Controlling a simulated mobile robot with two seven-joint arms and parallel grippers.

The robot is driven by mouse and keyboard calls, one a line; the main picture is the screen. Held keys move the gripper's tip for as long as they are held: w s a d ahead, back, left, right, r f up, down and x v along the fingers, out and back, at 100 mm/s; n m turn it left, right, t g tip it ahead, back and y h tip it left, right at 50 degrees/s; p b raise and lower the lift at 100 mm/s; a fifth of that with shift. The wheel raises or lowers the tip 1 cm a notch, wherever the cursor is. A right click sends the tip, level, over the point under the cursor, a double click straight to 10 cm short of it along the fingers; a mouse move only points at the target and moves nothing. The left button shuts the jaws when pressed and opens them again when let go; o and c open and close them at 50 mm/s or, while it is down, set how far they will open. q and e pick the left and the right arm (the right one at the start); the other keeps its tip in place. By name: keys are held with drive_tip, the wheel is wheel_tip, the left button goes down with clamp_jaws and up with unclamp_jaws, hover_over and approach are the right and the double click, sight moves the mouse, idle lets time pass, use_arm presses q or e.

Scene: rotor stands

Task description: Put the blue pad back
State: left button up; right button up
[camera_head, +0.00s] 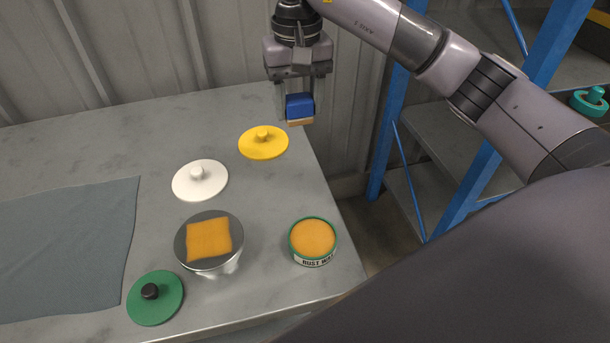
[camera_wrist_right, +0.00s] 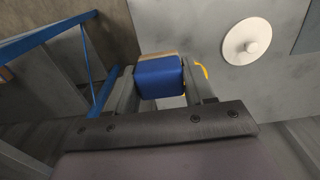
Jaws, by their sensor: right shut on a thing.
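The blue pad (camera_head: 299,106) is a small block with a tan underside. My right gripper (camera_head: 297,100) is shut on it and holds it over the far right part of the table, just beyond the yellow disc. In the right wrist view the blue pad (camera_wrist_right: 159,77) sits between the two fingers of the gripper (camera_wrist_right: 160,85). My left gripper is not in view.
The grey table (camera_head: 100,125) bears a yellow disc (camera_head: 258,147), a white disc (camera_head: 210,184), a green disc (camera_head: 165,307), an orange cloth (camera_head: 209,239) on a round metal stand, an orange-topped tin (camera_head: 312,238) and a grey mat (camera_head: 70,245). Blue shelving (camera_head: 462,200) stands right.

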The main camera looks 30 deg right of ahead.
sight(300, 186)
wheel_tip(300, 186, down, 17)
drive_tip(key=shift+r, duration=0.15)
drive_tip(key=shift+b, duration=0.3)
drive_tip(key=shift+f, duration=0.25)
drive_tip(key=o, duration=0.9)
drive_tip(key=shift+r, duration=0.1)
drive_tip(key=shift+r, duration=0.1)
